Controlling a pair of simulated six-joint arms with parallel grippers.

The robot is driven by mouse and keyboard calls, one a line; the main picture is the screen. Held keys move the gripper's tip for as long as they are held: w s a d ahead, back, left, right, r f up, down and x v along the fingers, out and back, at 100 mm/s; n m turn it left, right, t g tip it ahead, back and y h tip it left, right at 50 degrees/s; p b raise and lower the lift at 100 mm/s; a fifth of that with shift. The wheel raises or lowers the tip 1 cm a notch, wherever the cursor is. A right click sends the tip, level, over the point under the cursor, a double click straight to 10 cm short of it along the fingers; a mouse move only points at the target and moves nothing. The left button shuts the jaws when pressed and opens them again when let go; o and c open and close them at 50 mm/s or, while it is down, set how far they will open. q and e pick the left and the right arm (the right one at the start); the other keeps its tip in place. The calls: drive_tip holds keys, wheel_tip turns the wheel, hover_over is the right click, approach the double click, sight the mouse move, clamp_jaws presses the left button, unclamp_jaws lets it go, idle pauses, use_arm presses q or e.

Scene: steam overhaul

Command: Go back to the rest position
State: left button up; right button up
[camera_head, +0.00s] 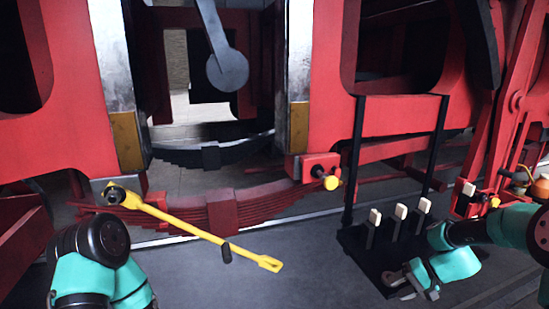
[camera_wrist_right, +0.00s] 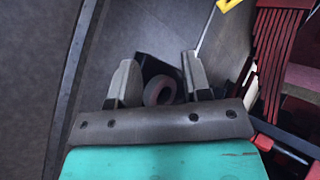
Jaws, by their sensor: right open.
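My right gripper (camera_head: 408,283) is low at the right in the head view, at the front edge of a black tray (camera_head: 350,240). In the right wrist view its two grey fingers (camera_wrist_right: 160,84) are apart, with nothing held between them.
Several pale-topped upright pieces (camera_head: 400,211) stand on the tray, which hangs from two black bars (camera_head: 354,160). The red locomotive frame (camera_head: 225,212) with leaf springs spans the middle. Grey floor (camera_head: 300,285) is open in front.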

drive_tip(key=s+a+f+n+h, duration=0.1)
drive_tip(key=s+a+f, duration=0.4)
drive_tip(key=f, duration=0.3)
drive_tip(key=s+a+f+n+h, duration=0.1)
drive_tip(key=s+a+f+h, duration=0.1)
drive_tip(key=s+a+f, duration=0.3)
drive_tip(key=s+a+f+n+g+h, duration=0.1)
drive_tip(key=s+a+f, duration=0.4)
drive_tip(key=s+f, duration=0.5)
wheel_tip(320, 180, down, 2)
drive_tip(key=shift+s+f+h, duration=0.15)
drive_tip(key=shift+f+h, duration=0.05)
drive_tip(key=shift+h, duration=0.5)
